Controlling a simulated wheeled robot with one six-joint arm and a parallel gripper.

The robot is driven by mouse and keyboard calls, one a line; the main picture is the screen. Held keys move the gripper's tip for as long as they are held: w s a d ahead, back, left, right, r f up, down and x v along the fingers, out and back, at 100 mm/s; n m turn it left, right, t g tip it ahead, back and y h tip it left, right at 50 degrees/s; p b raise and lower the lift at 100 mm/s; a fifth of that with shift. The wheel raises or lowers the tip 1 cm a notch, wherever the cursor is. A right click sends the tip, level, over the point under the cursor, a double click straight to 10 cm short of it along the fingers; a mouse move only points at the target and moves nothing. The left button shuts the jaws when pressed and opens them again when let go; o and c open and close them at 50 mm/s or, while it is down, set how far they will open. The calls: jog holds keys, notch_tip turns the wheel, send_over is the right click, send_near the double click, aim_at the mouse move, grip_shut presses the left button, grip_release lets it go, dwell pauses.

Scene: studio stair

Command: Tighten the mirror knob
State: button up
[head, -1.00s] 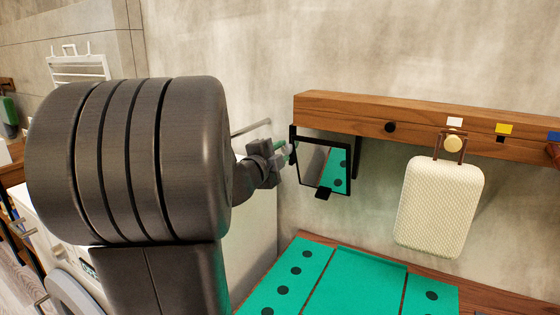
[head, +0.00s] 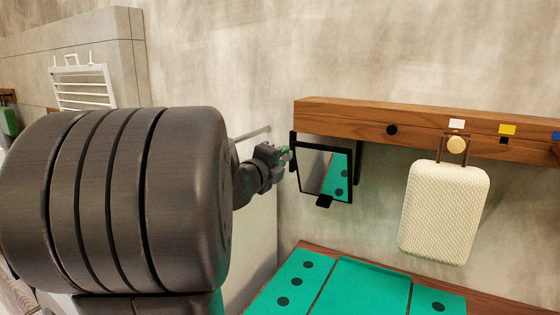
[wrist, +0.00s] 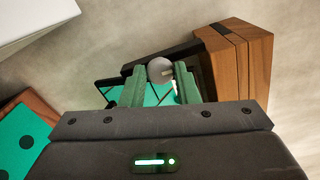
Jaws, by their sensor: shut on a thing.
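The mirror (head: 325,172) has a black frame and hangs on a black bracket below the left end of the wooden rail. Its glass reflects the green mat. The mirror knob (wrist: 160,70) is a round grey knob with a pale mark, at the mirror's side in the wrist view. My gripper (wrist: 160,85) has green fingers, one on each side of the knob, and is shut on it. In the head view my gripper (head: 284,158) is at the mirror's left edge, and the knob is mostly hidden there by the fingers.
The wooden rail (head: 340,115) runs along the wall above the mirror. A cream suitcase-shaped case (head: 443,215) hangs from it at the right. A green mat with black dots (head: 355,288) lies below. A white slatted rack (head: 82,88) is on the wall at the far left.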

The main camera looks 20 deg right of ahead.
jog(key=shift+f, duration=0.1)
jog(key=o, duration=1)
jog(key=v, duration=1.4)
jog(key=shift+w+d, duration=0.1)
jog(key=shift+d, duration=0.05)
jog(key=x, duration=1.3)
jog(key=shift+w+d, duration=0.25)
